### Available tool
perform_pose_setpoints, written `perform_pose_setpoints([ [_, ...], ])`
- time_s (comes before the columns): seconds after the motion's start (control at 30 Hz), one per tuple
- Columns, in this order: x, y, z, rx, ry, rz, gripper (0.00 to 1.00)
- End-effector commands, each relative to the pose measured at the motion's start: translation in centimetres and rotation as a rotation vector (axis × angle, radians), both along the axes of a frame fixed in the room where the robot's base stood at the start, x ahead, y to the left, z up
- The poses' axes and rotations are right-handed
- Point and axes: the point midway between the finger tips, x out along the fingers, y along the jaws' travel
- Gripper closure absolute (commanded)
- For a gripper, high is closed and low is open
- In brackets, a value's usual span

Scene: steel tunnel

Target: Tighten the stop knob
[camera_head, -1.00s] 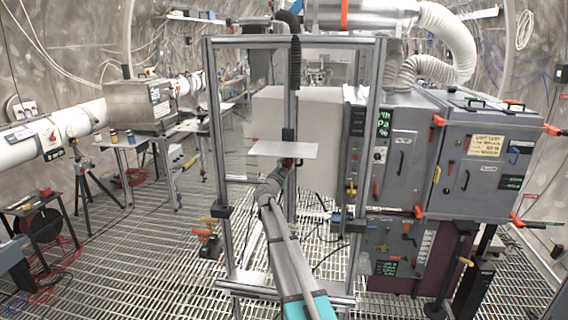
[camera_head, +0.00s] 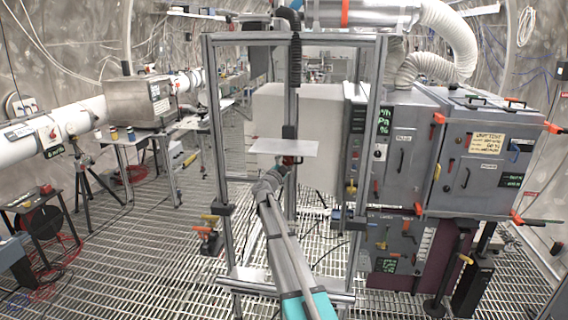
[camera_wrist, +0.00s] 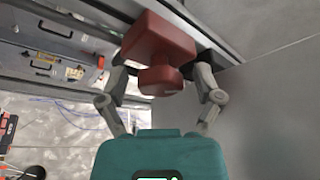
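The stop knob is red, with a broad block and a narrower round end, and it fills the upper middle of the wrist view (camera_wrist: 158,75). In the head view a small red part of it (camera_head: 291,159) shows under the pale flat plate (camera_head: 283,147) on the metal frame. My gripper (camera_wrist: 162,88) has its two grey fingers apart, one on each side of the knob's narrower end. Small gaps seem to show between the fingers and the knob. In the head view the fingers are too small to make out.
An aluminium profile frame (camera_head: 219,130) stands around the plate, its uprights on both sides of my arm. Grey control cabinets (camera_head: 480,150) with orange corners stand to the right. A white box (camera_head: 320,120) is behind. Grated floor (camera_head: 130,260) is open to the left.

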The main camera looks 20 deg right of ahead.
Motion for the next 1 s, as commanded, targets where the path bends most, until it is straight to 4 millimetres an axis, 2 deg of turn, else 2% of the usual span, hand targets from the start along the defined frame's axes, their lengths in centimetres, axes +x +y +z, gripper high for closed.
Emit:
perform_pose_setpoints([
  [0.57,-0.2,0.1,-0.1,-0.006,0.005,0.003,0.11],
  [0.77,-0.3,1.4,-0.8,-0.053,0.057,0.054,0.11],
  [1.0,-0.4,4.9,-1.6,-0.137,0.152,0.207,0.11],
])
